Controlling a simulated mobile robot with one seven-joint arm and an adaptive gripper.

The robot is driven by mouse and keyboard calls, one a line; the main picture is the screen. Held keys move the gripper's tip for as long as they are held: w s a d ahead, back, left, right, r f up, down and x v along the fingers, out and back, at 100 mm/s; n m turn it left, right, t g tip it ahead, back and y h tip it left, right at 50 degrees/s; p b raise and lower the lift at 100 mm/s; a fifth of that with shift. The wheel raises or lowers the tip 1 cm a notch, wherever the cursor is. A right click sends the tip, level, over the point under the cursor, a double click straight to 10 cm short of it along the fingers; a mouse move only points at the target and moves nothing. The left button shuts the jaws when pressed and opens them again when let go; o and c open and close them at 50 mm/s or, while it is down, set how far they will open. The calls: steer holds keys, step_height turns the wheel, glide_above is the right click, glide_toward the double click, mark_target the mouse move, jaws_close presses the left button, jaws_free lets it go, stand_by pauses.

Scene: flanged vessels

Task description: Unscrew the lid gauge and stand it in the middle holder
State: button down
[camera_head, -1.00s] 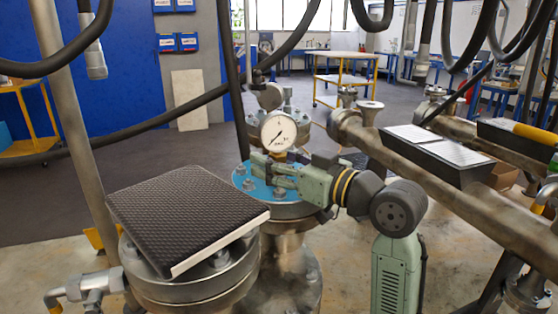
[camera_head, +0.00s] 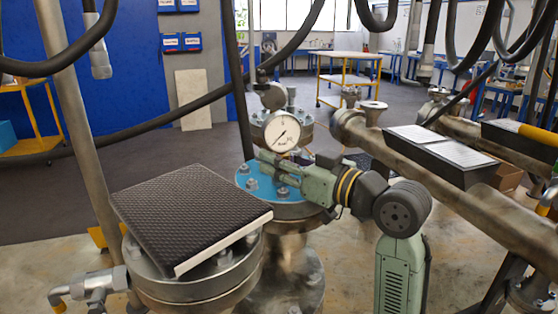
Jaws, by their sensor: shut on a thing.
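The gauge (camera_head: 281,131) has a round white dial facing me and a dark needle. It stands upright above the blue lid (camera_head: 254,183) of a flanged vessel. My gripper (camera_head: 264,158) reaches in from the right, low at the gauge, and is shut on it. The jaws hide the gauge's stem, so I cannot tell whether its thread is still in the lid. Bolts stand around the blue lid. I cannot make out the middle holder in this view.
A dark textured board (camera_head: 192,213) with a pale edge lies tilted on the front-left flanged vessel (camera_head: 205,289). A thick pipe (camera_head: 440,172) runs along the right, with a black box (camera_head: 436,153) on it. Hoses hang above. Another flanged vessel stands close behind the gauge.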

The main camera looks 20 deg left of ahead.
steer(key=n+g+y, duration=0.1)
steer(key=n+g, duration=0.2)
steer(key=g, duration=0.1)
steer(key=c, duration=1.2)
jaws_free()
steer(key=v, duration=1.2)
steer(key=shift+f, duration=0.2)
